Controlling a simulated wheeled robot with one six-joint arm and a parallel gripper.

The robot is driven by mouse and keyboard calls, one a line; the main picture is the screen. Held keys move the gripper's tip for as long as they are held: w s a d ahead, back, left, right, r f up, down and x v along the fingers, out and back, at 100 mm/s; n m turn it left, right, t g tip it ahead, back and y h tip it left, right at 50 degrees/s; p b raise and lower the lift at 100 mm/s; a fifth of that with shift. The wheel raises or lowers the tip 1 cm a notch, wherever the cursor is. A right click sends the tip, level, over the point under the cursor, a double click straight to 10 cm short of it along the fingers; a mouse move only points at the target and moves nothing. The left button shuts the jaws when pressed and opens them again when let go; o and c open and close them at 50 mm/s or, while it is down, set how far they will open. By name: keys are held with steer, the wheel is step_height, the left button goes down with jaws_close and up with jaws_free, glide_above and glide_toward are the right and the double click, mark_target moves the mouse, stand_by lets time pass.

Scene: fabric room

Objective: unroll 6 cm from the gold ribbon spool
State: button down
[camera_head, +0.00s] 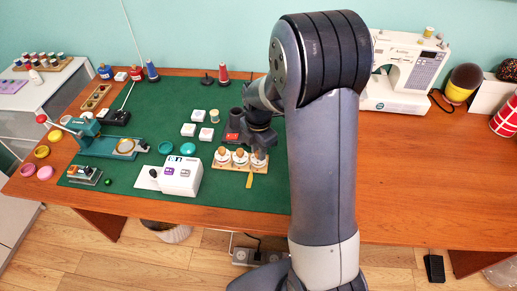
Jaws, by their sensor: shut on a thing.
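The gold ribbon spool (258,163) is the right-hand one, partly hidden under my gripper. A short gold ribbon tail (249,181) comes forward from it over the rack's front edge onto the mat. My gripper (259,153) points down over this spool and is shut on its top. The fingertips are small and dark here, so the exact grip is hard to see.
A white label device (182,176) stands left of the rack. A dark block with a red front (233,128) and white boxes (198,115) are behind. A sewing machine (405,70) is at the back right.

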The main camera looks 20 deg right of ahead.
stand_by(0.3)
steer(key=c, duration=1.2)
jaws_free()
steer(key=shift+c, duration=0.2)
step_height(320, 180, up, 11)
steer(key=shift+f, duration=0.2)
step_height(320, 180, down, 11)
steer(key=shift+r, duration=0.15)
steer(key=shift+r, duration=0.15)
